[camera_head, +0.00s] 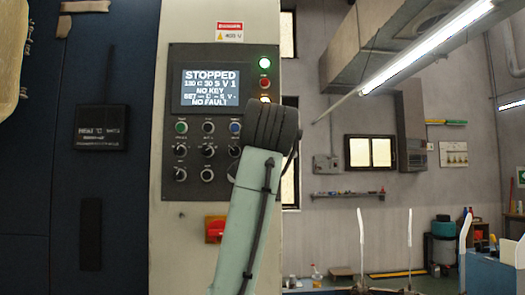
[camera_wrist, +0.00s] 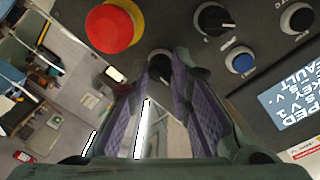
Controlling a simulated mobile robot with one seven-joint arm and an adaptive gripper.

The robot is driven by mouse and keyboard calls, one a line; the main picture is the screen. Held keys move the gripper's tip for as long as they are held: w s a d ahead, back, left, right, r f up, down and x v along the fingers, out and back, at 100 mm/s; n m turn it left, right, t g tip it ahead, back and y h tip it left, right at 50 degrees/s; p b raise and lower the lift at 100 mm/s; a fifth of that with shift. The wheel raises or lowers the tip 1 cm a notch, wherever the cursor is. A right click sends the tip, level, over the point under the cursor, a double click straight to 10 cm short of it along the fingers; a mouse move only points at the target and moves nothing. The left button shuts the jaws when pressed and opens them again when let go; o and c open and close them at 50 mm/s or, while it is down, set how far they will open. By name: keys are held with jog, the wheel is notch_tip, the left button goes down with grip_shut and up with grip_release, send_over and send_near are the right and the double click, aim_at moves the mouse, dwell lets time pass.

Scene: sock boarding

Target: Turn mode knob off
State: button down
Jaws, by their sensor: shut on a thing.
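A grey control panel (camera_head: 215,92) on a beige cabinet carries several knobs and buttons. In the wrist view my gripper (camera_wrist: 166,68) is shut on a dark knob (camera_wrist: 159,54); the fingers stand on either side of it and hide most of it. I cannot read its label or its pointer angle. In the head view my dark wrist and pale green arm link cover the panel's right side, so the fingertips are hidden. The lit display (camera_head: 210,88) reads STOPPED, NO KEY and NO FAULT.
A red mushroom button on a yellow base (camera_wrist: 113,27) is close to the fingers. A black knob (camera_wrist: 214,19) and a blue button (camera_wrist: 240,61) also sit close by. A red switch (camera_head: 214,229) is lower on the cabinet. Room lies open to the right.

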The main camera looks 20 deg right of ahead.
jog(key=c, duration=1.5)
grip_release()
jog(key=shift+o, duration=0.2)
jog(key=v, duration=1.2)
